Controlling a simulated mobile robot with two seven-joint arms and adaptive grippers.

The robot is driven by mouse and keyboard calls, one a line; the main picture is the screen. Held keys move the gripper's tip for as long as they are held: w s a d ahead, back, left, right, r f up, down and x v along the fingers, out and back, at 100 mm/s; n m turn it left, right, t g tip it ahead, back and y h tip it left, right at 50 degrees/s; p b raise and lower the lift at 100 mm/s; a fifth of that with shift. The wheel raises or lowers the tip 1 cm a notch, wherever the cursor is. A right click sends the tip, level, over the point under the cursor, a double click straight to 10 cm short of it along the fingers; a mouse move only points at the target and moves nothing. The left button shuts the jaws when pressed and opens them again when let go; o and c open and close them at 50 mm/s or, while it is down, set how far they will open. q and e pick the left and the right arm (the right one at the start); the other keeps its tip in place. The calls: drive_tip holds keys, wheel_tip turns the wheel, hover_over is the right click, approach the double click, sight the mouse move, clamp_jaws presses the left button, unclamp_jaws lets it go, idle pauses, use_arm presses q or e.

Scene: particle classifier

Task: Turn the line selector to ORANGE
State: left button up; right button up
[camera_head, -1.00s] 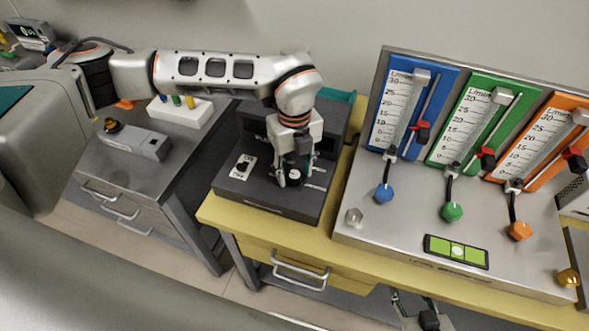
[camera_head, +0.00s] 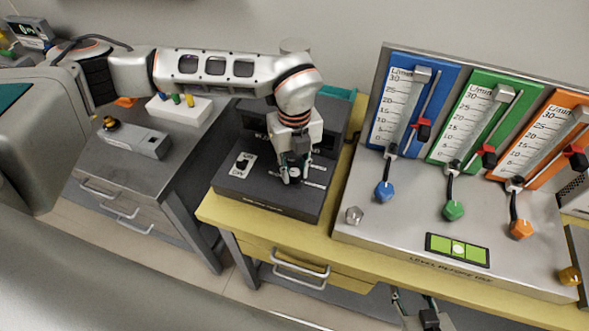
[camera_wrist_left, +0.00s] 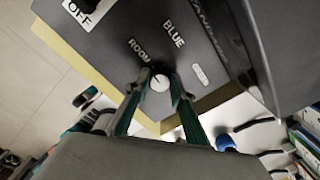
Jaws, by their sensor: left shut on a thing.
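The line selector is a small round knob with a pale top (camera_wrist_left: 159,82) on the dark control box (camera_head: 268,203). In the left wrist view, the labels ROOM and BLUE show beside the knob; I see no ORANGE label, and the knob's exact setting is too small to read. My left gripper (camera_head: 292,178) points down over the box. Its two green-edged fingers (camera_wrist_left: 158,88) are shut on the knob, one on either side. In the head view the fingers mostly hide the knob.
An OFF switch plate (camera_head: 243,165) is left of the knob on the same box. The flowmeter panel (camera_head: 385,225), with blue, green and orange columns and valve knobs, stands to the right. A grey device (camera_head: 133,140) sits on the left bench.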

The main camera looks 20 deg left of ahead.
use_arm(q)
drive_tip(key=m+b, duration=0.1)
drive_tip(key=m, duration=0.2)
drive_tip(key=shift+f, duration=0.1)
drive_tip(key=m+b, duration=0.1)
drive_tip(key=m, duration=0.3)
drive_tip(key=shift+m, duration=0.4)
drive_tip(key=m+b, duration=0.1)
drive_tip(key=m, duration=0.3)
drive_tip(key=shift+m, duration=0.3)
drive_tip(key=m, duration=1.3)
drive_tip(key=shift+m, duration=0.3)
drive_tip(key=m+p, duration=0.1)
drive_tip(key=m, duration=0.3)
drive_tip(key=shift+r, duration=0.2)
drive_tip(key=m+p, duration=0.1)
drive_tip(key=m, duration=0.3)
drive_tip(key=shift+m, duration=0.6)
